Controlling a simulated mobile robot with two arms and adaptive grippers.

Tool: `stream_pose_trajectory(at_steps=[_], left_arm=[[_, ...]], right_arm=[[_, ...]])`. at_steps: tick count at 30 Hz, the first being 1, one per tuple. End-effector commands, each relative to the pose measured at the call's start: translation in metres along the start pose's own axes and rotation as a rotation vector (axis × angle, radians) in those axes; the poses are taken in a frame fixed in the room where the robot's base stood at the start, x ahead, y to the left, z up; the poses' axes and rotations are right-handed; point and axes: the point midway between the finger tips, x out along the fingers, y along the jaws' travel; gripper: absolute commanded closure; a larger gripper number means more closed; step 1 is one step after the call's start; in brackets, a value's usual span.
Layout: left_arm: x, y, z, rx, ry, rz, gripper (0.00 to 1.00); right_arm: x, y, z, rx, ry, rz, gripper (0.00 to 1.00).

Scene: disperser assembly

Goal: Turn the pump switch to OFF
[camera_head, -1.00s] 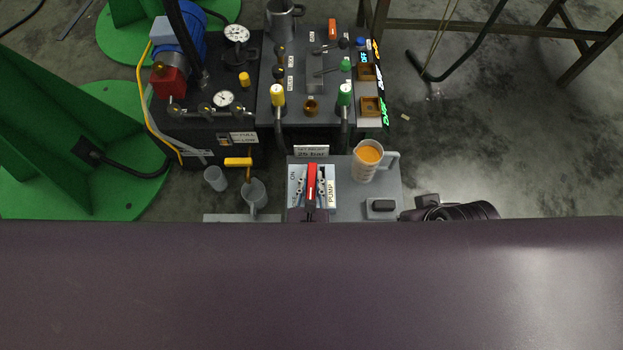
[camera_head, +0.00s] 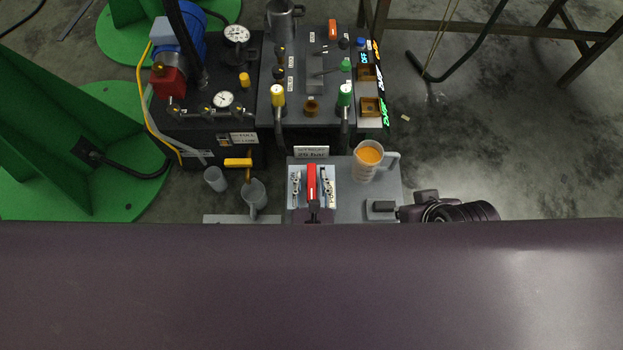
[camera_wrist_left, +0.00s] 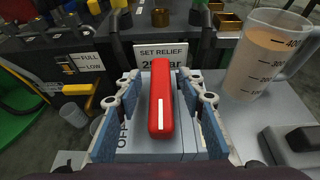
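The red pump switch handle (camera_head: 312,178) stands on a light panel (camera_head: 292,202) in the lower middle of the head view. My left gripper (camera_head: 312,182) is over it, with one finger on each side of the handle. In the left wrist view the red handle (camera_wrist_left: 160,105) lies between the spread, blue-padded fingers (camera_wrist_left: 160,100), with visible gaps on both sides. An OFF label (camera_wrist_left: 123,135) shows partly beside the left finger. The switch's exact setting is unclear. My right arm's dark wrist shows at the lower right of the head view; its fingers cannot be made out.
A measuring jug (camera_head: 368,163) of orange liquid stands right of the switch. A grey box (camera_head: 380,216) with a black top is in front of it. A "set relief" sign (camera_head: 311,151) stands just behind. A funnel (camera_head: 254,195) and a small cup (camera_head: 215,179) are left.

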Motion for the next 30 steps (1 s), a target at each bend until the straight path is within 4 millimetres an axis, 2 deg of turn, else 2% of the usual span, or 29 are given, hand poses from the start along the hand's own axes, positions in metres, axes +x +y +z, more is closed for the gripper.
stream_pose_trajectory(at_steps=[8,11,21,25,30], left_arm=[[-0.009,0.0,-0.001,0.001,0.002,-0.002,0.64],[-0.025,-0.001,-0.002,0.001,0.003,-0.003,0.64],[-0.095,0.0,-0.001,0.0,0.003,-0.001,0.64],[-0.111,0.0,-0.001,0.001,0.001,0.0,0.64],[-0.12,0.0,0.0,0.0,0.0,-0.001,0.64]], right_arm=[[0.0,-0.001,0.0,0.002,0.0,-0.003,1.0],[0.0,-0.001,0.0,0.001,-0.001,-0.002,1.0],[0.0,0.0,0.001,0.001,-0.003,-0.001,1.0],[0.0,0.0,0.001,0.001,-0.003,-0.001,1.0],[0.0,0.0,0.001,0.001,-0.003,-0.001,1.0]])
